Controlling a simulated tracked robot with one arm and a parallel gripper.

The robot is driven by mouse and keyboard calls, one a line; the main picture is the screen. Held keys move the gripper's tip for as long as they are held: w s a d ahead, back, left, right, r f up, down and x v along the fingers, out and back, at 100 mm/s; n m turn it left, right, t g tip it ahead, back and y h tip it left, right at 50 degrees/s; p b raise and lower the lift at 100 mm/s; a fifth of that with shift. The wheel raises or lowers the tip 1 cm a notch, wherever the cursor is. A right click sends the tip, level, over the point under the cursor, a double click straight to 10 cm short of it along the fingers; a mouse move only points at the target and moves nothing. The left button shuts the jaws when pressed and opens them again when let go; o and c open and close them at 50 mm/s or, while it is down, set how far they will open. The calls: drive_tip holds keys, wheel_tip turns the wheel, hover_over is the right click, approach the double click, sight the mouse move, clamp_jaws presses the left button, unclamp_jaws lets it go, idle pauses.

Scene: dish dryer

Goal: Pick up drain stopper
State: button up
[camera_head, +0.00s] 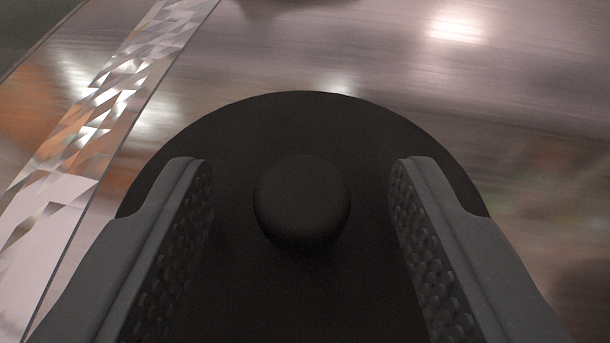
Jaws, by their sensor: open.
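The drain stopper (330,127) is a black disc with a round black knob (301,200) standing up at its middle. It fills the centre of the head view, and its lower part runs out of the frame. My gripper (301,185) is open, with one grey finger on each side of the knob. There is a visible gap between each finger's textured inner pad and the knob. The fingers overlap the left and right parts of the disc and hide some of its rim.
A shiny brushed-metal surface (480,90) lies around the stopper, with reflections on it. A band of faceted, mirror-like metal (110,95) runs diagonally along the left. A dark shape sits at the top edge. The surface at the upper right looks clear.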

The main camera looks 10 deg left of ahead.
sight(303, 277)
clamp_jaws()
drive_tip(key=shift+r, duration=0.1)
drive_tip(key=shift+r+p, duration=0.3)
drive_tip(key=shift+r, duration=0.2)
wheel_tip(303, 277, up, 3)
drive_tip(key=shift+f+p, duration=0.15)
drive_tip(key=shift+p, duration=0.35)
drive_tip(key=s, duration=0.3)
drive_tip(key=s+a+p, duration=0.1)
drive_tip(key=s, duration=0.6)
drive_tip(key=shift+s+a+r+p, duration=0.25)
drive_tip(key=shift+s+r+p, duration=0.05)
drive_tip(key=shift+r+p, duration=0.1)
drive_tip(key=s+b, duration=0.1)
drive_tip(key=b, duration=0.1)
drive_tip(key=s+b, duration=0.2)
drive_tip(key=b, duration=0.1)
drive_tip(key=s+b, duration=0.2)
drive_tip(key=b, duration=0.1)
drive_tip(key=shift+s+a+r, duration=0.15)
drive_tip(key=shift+a, duration=0.2)
